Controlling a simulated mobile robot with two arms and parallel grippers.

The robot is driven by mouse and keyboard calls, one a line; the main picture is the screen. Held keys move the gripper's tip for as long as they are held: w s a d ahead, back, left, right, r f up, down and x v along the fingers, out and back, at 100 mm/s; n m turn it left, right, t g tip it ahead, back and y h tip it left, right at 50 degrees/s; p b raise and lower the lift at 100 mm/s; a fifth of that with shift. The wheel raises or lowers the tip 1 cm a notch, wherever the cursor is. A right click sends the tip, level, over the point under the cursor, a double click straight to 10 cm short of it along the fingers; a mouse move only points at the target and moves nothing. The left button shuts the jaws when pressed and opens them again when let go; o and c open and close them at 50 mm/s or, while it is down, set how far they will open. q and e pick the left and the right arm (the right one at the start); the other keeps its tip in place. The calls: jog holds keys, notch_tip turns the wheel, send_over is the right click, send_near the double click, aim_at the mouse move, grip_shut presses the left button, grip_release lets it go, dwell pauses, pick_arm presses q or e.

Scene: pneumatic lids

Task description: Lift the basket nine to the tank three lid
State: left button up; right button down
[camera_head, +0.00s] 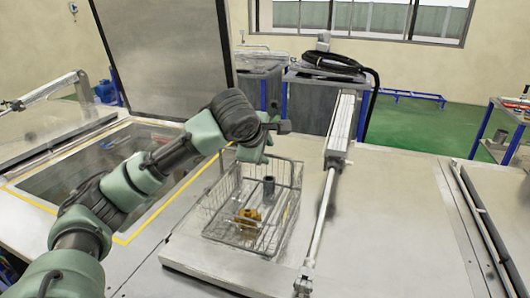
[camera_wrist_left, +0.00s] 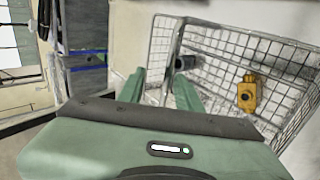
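A wire basket (camera_head: 212,212) sits on a flat grey tank lid (camera_head: 230,263) in the middle of the head view. It holds an orange-yellow part (camera_head: 248,218) and a dark grey cylindrical part (camera_head: 268,188). My left gripper (camera_head: 262,152) is at the basket's far rim, pointing down. In the left wrist view the gripper's two green fingers (camera_wrist_left: 158,92) are apart, with the basket's wire edge (camera_wrist_left: 172,60) between them. Whether the fingers touch the wire cannot be told. The orange-yellow part (camera_wrist_left: 247,95) also shows there. My right gripper is not in view. No lid numbers are readable.
An open tank (camera_head: 85,180) with a yellow edge lies to the left, its large lid (camera_head: 165,55) standing upright behind it. A pneumatic cylinder with rod (camera_head: 340,128) stands close right of the basket. The flat surface (camera_head: 400,220) farther right is clear.

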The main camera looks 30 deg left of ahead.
pick_arm(q)
jog(key=s+r+p, duration=0.2)
jog(key=r+p, duration=0.3)
jog(key=r, duration=0.3)
jog(key=s+d+r+p, duration=0.1)
jog(key=s+r+p, duration=0.2)
jog(key=r, duration=0.6)
jog(key=shift+s+d+r+p, duration=0.15)
jog(key=shift+s+d+p, duration=0.2)
jog(key=shift+p, duration=0.6)
jog(key=shift+a, duration=0.1)
